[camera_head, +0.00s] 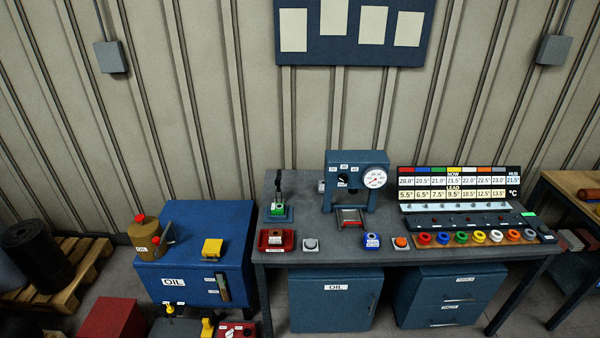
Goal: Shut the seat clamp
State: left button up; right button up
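A small fixture with an upright black handle (279,182) stands at the left end of the grey bench, and it looks like the seat clamp. The handle points up. Below it is a green and white block (277,208) on a blue base plate (287,217). The clamp's jaw is too small to make out. Neither of my grippers is in view.
A blue press (357,162) with a round gauge stands mid-bench (310,208). Coloured knobs and a display board (455,172) fill the right. A blue oil cabinet (233,232) stands left.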

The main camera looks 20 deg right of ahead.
aim_at(279, 171)
jog(key=z, duration=0.55)
jog(key=i, duration=1.3)
jog(key=u, duration=0.25)
